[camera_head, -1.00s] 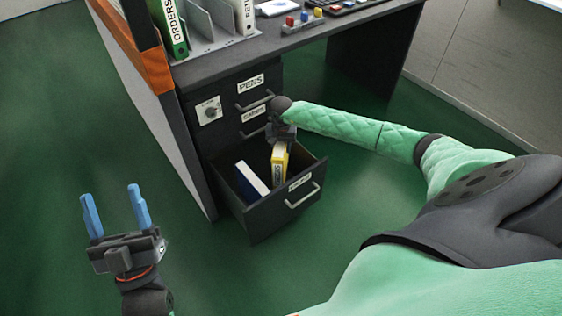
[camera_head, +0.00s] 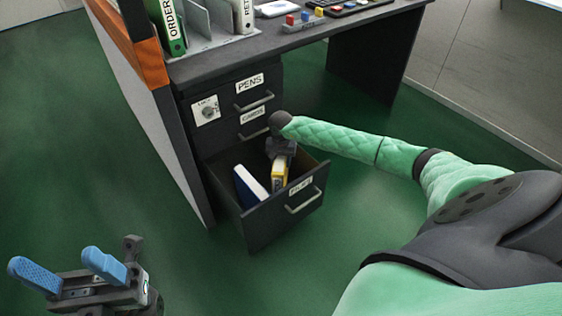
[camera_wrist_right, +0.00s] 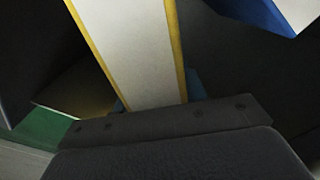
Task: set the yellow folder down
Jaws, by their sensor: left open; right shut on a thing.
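The yellow folder (camera_head: 281,170) is upright inside the open bottom drawer (camera_head: 262,222), on its right side. Its white page edge with yellow covers fills the upper middle of the right wrist view (camera_wrist_right: 130,45). My right gripper (camera_head: 281,150) points down into the drawer and is shut on the top of the folder; its fingers are mostly hidden. I cannot tell whether the folder touches the drawer floor. My left gripper (camera_head: 68,268) is open and empty above the green floor at the lower left, far from the drawer.
A blue folder (camera_head: 251,186) leans in the same drawer, left of the yellow one. It also shows in the right wrist view (camera_wrist_right: 265,12). Shut drawers labelled PENS (camera_head: 250,82) and CARDS sit above. The desktop (camera_head: 290,42) holds a green binder (camera_head: 170,30) in a rack.

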